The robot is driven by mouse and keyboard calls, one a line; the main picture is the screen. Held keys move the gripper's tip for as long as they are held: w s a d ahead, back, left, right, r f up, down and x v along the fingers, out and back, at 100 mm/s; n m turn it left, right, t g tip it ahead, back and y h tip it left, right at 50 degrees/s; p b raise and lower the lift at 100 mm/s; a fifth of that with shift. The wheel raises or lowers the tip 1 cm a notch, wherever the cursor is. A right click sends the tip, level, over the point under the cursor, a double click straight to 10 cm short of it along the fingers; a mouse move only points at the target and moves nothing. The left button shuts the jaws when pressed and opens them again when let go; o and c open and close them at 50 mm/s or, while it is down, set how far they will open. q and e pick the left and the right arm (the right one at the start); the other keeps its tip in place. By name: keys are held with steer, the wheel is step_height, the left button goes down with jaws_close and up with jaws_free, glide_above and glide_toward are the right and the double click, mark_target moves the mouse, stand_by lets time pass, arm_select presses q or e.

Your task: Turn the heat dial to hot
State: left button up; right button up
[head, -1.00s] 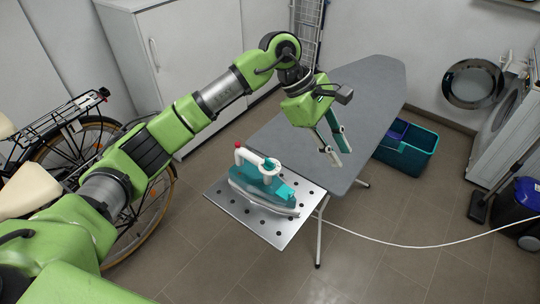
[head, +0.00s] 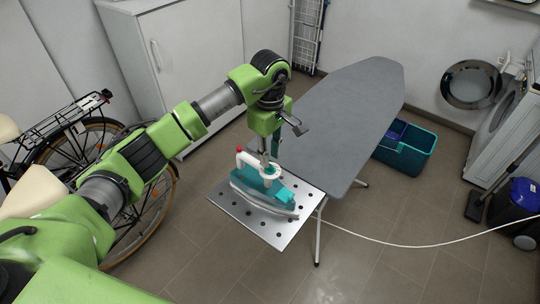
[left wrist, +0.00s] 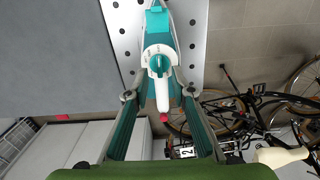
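A teal and white iron (head: 262,192) rests on the perforated metal plate (head: 222,196) at the near end of the ironing board. Its heat dial (left wrist: 158,62), a white disc with a teal knob, sits on top near the handle. The dial also shows in the head view (head: 270,172); its setting is too small to read. My left gripper (head: 267,155) points down over the iron. In the left wrist view its fingers (left wrist: 160,95) are apart, one each side of the white handle (left wrist: 162,92), with the dial just beyond the fingertips. My right gripper is out of view.
The grey ironing board (head: 345,110) stretches away behind the plate, bare on top. A white cord (head: 400,244) runs off right. A bicycle (head: 90,130) and white cabinet (head: 180,60) stand left; a teal basket (head: 408,155) is on the floor at right.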

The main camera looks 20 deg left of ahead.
mark_target(270, 167)
arm_select(q)
steer(key=shift+f+p, duration=0.3)
steer(key=shift+f, duration=1.25)
jaws_close()
